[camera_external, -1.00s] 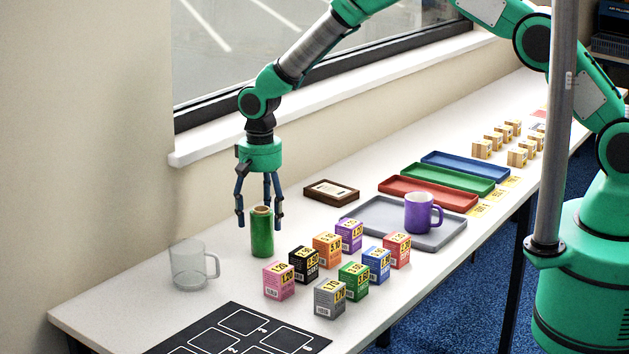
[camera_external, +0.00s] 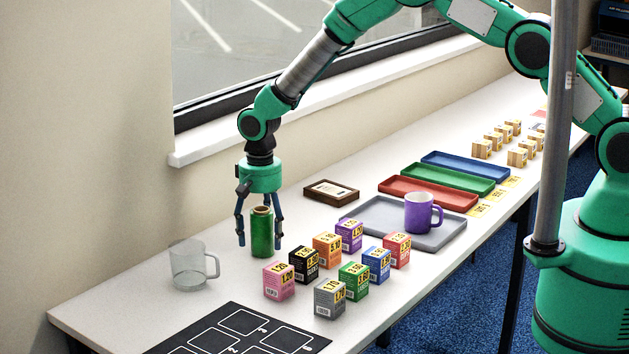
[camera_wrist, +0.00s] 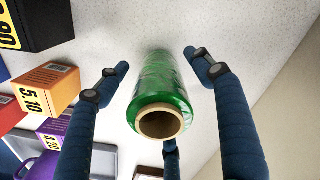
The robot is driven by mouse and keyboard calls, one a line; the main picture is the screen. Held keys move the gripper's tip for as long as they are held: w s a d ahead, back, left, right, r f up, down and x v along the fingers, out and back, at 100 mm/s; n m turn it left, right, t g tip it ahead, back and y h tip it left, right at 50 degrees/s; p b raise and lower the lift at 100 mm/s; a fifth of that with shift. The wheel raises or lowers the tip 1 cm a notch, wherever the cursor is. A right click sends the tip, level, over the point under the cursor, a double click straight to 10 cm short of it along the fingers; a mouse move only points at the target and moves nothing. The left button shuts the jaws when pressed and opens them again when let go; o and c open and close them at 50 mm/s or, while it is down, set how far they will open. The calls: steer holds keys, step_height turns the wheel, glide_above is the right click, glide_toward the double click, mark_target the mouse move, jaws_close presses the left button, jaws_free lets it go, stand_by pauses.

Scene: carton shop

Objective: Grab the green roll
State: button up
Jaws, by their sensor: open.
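The green roll (camera_external: 262,234) stands upright on the white table, between the clear mug and the small cartons. In the wrist view the green roll (camera_wrist: 160,98) shows its brown core end toward the camera. My gripper (camera_external: 259,240) points down over the roll with its fingers spread around it. In the wrist view my gripper (camera_wrist: 158,75) is open, with a finger on each side of the roll and a third below it. Gaps show between the fingers and the roll.
A clear mug (camera_external: 190,265) stands left of the roll. A pink carton (camera_external: 279,281) and a black carton (camera_external: 303,264) are close on the right, with several others. A brown framed plaque (camera_external: 331,192) lies behind. A grey tray (camera_external: 374,226) holds a purple mug (camera_external: 419,212).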

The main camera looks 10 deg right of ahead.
mark_target(261, 209)
steer(key=c, duration=1.5)
steer(key=shift+o, duration=0.2)
steer(key=shift+r, duration=0.1)
steer(key=shift+r, duration=4.95)
